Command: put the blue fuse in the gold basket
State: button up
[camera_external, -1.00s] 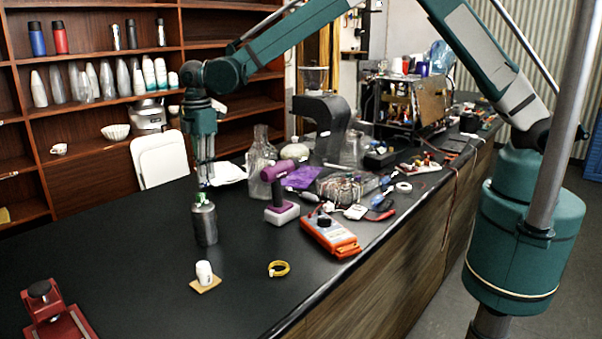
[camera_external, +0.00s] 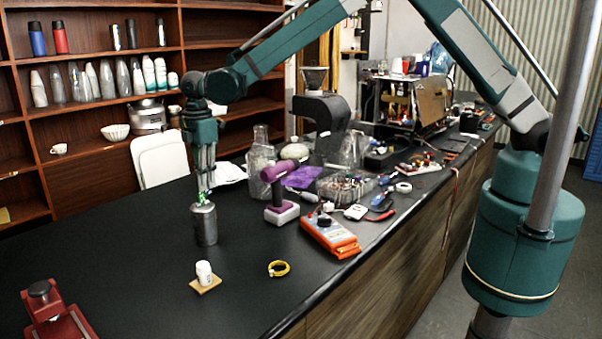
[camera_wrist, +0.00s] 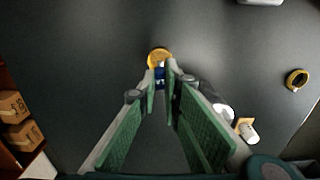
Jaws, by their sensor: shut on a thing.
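My gripper (camera_wrist: 163,88), with long green fingers, is shut on the small blue fuse (camera_wrist: 160,73) in the wrist view. The round gold basket (camera_wrist: 158,55) lies on the dark counter just past the fingertips. The fuse overlaps its near side in that view; I cannot tell whether they touch. In the external view my gripper (camera_external: 201,196) points down beside or behind the grey metal canister (camera_external: 205,225), which hides the fingertips. I cannot make out the fuse or the basket there.
A white cup-like piece (camera_external: 204,271) stands on a tan pad (camera_external: 206,285). A yellow tape ring (camera_external: 279,268) lies to its right. A purple-handled tool (camera_external: 278,190) and an orange meter (camera_external: 331,237) stand further right.

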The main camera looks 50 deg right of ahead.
jog(key=shift+f+b, duration=0.55)
jog(key=shift+f, duration=3.55)
jog(key=o, duration=0.8)
jog(key=shift+r, duration=0.1)
jog(key=shift+r+p, duration=0.35)
jog(key=shift+r, duration=3.05)
jog(key=shift+d+r, duration=0.1)
